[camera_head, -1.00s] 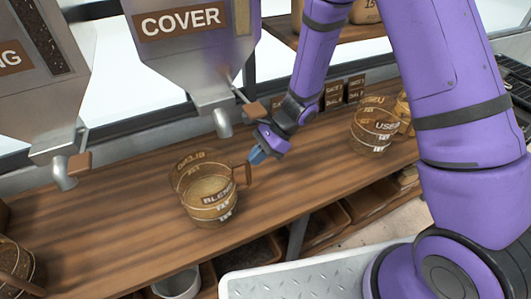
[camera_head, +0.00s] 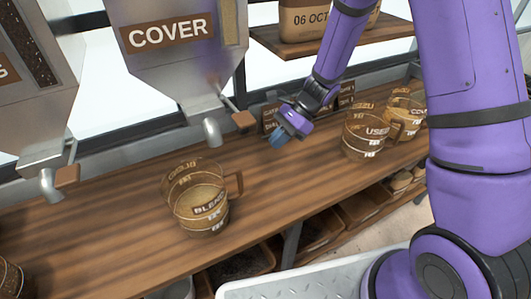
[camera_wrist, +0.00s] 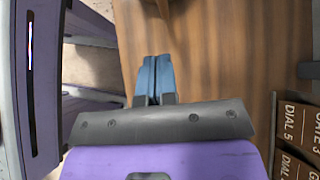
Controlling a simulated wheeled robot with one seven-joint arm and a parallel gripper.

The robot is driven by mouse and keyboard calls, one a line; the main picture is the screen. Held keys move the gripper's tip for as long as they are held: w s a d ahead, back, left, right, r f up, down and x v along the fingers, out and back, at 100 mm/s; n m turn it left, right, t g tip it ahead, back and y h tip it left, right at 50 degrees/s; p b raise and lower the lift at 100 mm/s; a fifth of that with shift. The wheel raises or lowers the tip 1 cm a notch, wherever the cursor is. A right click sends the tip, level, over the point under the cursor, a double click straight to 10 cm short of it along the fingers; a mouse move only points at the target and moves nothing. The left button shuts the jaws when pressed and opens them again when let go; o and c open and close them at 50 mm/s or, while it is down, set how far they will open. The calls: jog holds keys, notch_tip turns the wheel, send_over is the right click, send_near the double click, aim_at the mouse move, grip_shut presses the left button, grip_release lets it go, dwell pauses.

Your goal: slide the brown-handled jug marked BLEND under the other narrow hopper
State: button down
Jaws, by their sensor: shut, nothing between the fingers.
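The jug marked BLEND (camera_head: 198,205) stands upright on the wooden bench in the head view, its brown handle (camera_head: 235,186) toward the right. Pale brown material shows inside it. It stands in front of and a little left of the spout (camera_head: 211,131) of the hopper labelled COVER (camera_head: 172,36). Another hopper (camera_head: 40,80), its label cut off, has its spout (camera_head: 50,187) to the left of the jug. My gripper (camera_head: 277,139) is shut and empty, right of the jug and apart from its handle. In the wrist view my blue fingers (camera_wrist: 154,76) are together above bare wood.
A jug marked USED (camera_head: 366,136) and another jug (camera_head: 404,116) stand at the right of the bench. Dial cards (camera_wrist: 298,124) stand at the back edge. Part of a jug (camera_head: 10,280) shows at far left. Bare bench (camera_head: 110,235) lies left of the BLEND jug.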

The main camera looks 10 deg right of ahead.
jog(key=d+f+g+y, duration=0.1)
jog(key=f+y, duration=0.2)
jog(key=f, duration=0.1)
jog(key=w+d+f+y, duration=0.1)
jog(key=d+f+y, duration=0.1)
jog(key=f+y, duration=0.1)
jog(key=w+d+f+g+y, duration=0.1)
jog(key=f+y, duration=0.1)
jog(key=f, duration=0.2)
jog(key=shift+d+f+g+y, duration=0.3)
jog(key=shift+d+f+y, duration=0.05)
jog(key=shift+f+y, duration=0.05)
jog(key=x, duration=1.3)
jog(key=shift+s+a, duration=0.1)
jog(key=shift+a, duration=0.25)
jog(key=shift+a, duration=0.1)
jog(key=x, duration=2.7)
jog(key=shift+s+a+f, duration=0.2)
jog(key=shift+s+a, duration=0.05)
jog(key=shift+a, duration=0.05)
